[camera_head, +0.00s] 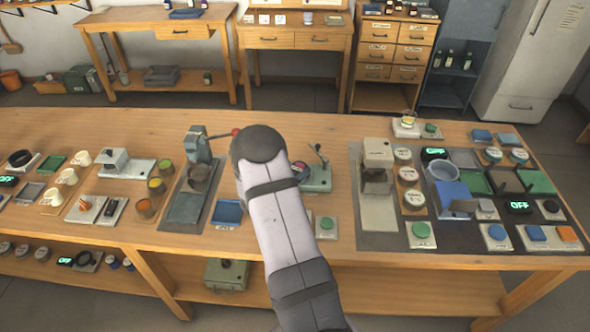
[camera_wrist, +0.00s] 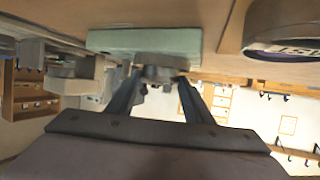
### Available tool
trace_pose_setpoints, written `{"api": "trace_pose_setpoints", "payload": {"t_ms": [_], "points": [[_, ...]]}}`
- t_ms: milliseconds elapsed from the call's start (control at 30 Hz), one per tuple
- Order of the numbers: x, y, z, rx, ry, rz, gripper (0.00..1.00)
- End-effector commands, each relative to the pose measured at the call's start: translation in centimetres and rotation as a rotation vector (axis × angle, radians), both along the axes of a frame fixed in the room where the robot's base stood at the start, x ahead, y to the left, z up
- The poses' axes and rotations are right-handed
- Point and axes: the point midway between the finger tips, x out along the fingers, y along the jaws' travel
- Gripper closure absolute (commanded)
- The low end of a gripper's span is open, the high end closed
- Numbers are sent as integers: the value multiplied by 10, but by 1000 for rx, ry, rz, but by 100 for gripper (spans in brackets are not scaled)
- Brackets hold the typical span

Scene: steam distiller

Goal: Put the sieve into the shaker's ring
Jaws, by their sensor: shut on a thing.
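In the wrist view my gripper (camera_wrist: 160,86) has its two dark fingers closed in on a grey, rounded thing that I take for the sieve (camera_wrist: 162,64). It is seen edge-on, right against a mint-green block (camera_wrist: 125,40). I cannot tell whether it sits in a ring or only beside one. In the head view my arm hides my gripper. A mint-green device with a lever (camera_head: 318,180), which may be the shaker, stands just right of my arm, partly covered by it. A dark round part shows at its left edge, too small to name surely.
A grey-green stand (camera_head: 186,207) and a blue pad (camera_head: 228,212) are left of my arm. A green button plate (camera_head: 326,226) lies in front of the device. A grey machine (camera_head: 377,165) stands further right. A round labelled container (camera_wrist: 285,30) is close by at the wrist view's upper right.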

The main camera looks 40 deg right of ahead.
Motion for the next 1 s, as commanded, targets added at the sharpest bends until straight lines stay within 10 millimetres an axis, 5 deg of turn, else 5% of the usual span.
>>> {"api": "trace_pose_setpoints", "payload": {"t_ms": [400,433,500,1000], "points": [[0,0,-5,-1,-2,0,81],[0,0,-5,-1,-1,0,51],[0,0,-4,-1,-1,0,35],[-1,4,1,0,-2,1,35]]}}
